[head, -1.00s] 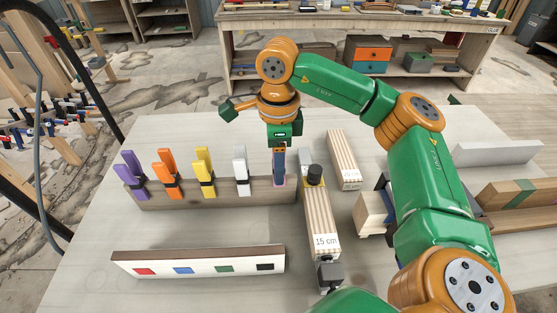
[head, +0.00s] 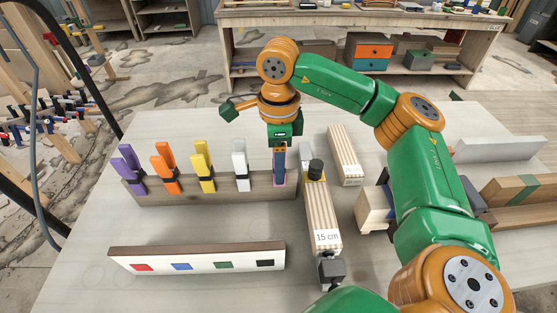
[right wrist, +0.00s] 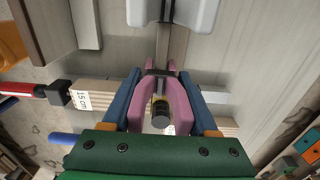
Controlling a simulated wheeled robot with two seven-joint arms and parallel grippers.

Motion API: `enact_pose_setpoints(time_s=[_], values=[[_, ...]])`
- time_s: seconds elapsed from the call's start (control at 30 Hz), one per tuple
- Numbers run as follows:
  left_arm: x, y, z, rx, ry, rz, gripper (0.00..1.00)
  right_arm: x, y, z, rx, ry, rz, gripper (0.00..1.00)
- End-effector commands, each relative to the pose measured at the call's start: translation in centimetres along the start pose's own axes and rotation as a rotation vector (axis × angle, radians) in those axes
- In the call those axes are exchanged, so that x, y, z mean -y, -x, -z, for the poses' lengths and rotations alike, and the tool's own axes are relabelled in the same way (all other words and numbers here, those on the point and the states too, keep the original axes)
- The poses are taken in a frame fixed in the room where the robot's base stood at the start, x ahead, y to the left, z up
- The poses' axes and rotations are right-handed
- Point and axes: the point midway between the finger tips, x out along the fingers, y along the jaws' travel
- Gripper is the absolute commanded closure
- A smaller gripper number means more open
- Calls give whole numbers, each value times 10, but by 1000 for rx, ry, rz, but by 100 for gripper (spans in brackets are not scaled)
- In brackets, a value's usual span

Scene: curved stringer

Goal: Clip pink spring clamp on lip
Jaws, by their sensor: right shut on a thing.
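The pink spring clamp (right wrist: 179,103) is between the blue fingers of my right gripper (right wrist: 157,118), which is shut on its handles in the right wrist view. In the head view my right gripper (head: 279,172) points down at the right end of a wooden rail (head: 215,190), and only a thin pink edge of the clamp shows. The clamp's jaws are at the rail; I cannot tell how firmly they sit on it. Which edge is the lip is not clear. My left gripper is not in view.
White (head: 240,166), yellow (head: 203,168), orange (head: 166,170) and purple (head: 131,170) clamps stand along the rail, left of my gripper. A striped block labelled 15 cm (head: 320,215) with a black-and-yellow clamp lies close on the right.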

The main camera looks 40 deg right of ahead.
Motion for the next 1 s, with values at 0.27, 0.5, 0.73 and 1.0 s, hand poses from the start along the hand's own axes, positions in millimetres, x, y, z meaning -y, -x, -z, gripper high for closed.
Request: enact_pose_setpoints(time_s=[0.27, 0.5, 0.73, 1.0], values=[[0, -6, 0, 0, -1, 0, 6, 0, -8, 0, 0, 0, 0, 100], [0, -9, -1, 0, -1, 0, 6, 0, -11, 0, 0, 0, -1, 100], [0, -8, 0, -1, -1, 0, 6, 0, -10, 0, 0, 0, 0, 8], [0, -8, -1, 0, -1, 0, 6, 0, -10, 0, 0, 0, 0, 6]])
